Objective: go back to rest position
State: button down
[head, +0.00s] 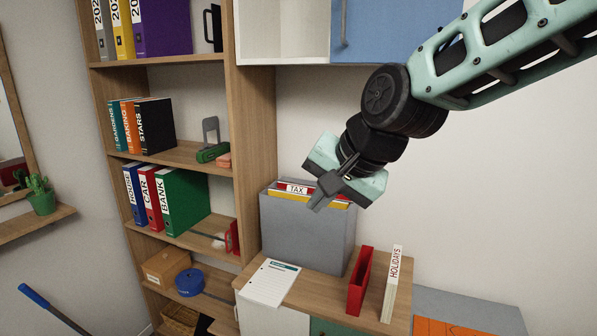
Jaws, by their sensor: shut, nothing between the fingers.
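My gripper (318,201) hangs at the end of my arm, which reaches in from the upper right. It is shut with nothing between its fingers. In the head view its fingertips show in front of the upper part of a grey file box (300,235). A folder labelled TAX (297,188) stands in that box with red and yellow folders beside it, partly hidden behind the gripper. I cannot tell whether the fingers touch the box or the folders.
A wooden shelf (255,150) with binders stands at the left. On the cabinet top are a paper sheet (270,282), a red holder (359,282) and a HOLIDAYS binder (392,285). A blue cabinet door (385,30) hangs above. The wall right of the gripper is bare.

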jog(key=s+d+f+n+g+h+b, duration=0.2)
jog(key=s+d+f+n+b, duration=0.2)
jog(key=s+f, duration=0.7)
jog(key=s+d+f+n+g+h+b, duration=0.2)
jog(key=s+d+f+n, duration=0.4)
jog(key=s+f, duration=0.5)
jog(key=s+n+g+b, duration=0.1)
jog(key=s+b, duration=0.1)
jog(key=shift+s+d+f+b, duration=0.3)
jog(key=shift+d+f, duration=0.1)
